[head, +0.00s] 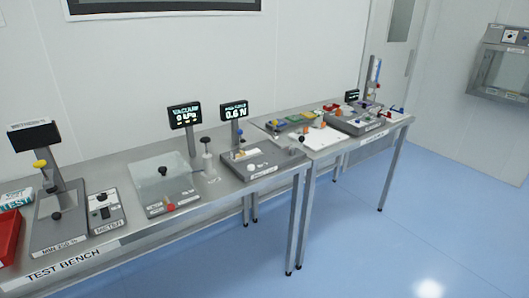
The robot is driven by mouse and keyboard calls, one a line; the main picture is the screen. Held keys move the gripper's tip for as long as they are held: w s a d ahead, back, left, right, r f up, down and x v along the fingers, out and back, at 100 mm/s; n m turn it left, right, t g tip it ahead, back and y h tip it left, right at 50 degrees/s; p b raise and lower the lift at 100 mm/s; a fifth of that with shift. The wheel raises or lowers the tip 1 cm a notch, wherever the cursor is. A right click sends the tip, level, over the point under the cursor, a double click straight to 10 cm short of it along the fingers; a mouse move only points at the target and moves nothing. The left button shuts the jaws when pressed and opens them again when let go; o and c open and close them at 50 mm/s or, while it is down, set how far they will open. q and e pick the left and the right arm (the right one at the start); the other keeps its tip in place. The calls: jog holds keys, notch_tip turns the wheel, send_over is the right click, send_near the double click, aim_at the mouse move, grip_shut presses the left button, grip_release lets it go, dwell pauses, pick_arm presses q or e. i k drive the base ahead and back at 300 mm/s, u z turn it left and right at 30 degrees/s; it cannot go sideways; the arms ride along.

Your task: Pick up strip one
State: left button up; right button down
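Neither of my grippers is in view. I cannot make out which thing is strip one; no label for it is readable. A flat white sheet (317,138) lies on the second table, with small orange and dark pieces on or beside it. A grey tray (289,124) with green and yellow pieces lies behind it. A small pale flat piece (248,152) lies on the grey device below the display reading 0.6 N.
The steel test bench (225,187) carries a stand with a black head (35,137), a meter box (105,211), a clear-covered box (163,178) and two displays (185,116) (234,110). A red bin (10,235) sits at the left edge. Blue floor (400,245) is clear at the right.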

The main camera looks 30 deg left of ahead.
aim_at(242, 154)
jog(key=z, duration=0.35)
jog(key=i, duration=2.05)
jog(key=u, duration=0.85)
